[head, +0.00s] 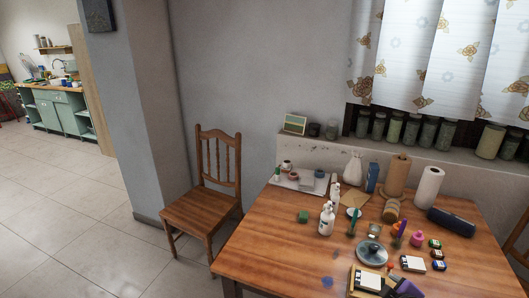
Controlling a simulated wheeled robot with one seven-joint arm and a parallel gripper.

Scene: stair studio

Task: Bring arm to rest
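My arm and my gripper do not show in the head view. The nearest large thing is a wooden table (275,245), which fills the lower right of the head view with many small things on it. No part of the picture shows what my gripper holds or where it is.
A wooden chair (205,208) stands left of the table. White bottles (327,219), paper rolls (429,187), a dark blue case (451,221) and a round lidded dish (372,253) crowd the tabletop. A grey pillar (125,100) stands further left. The tiled floor (60,220) is clear.

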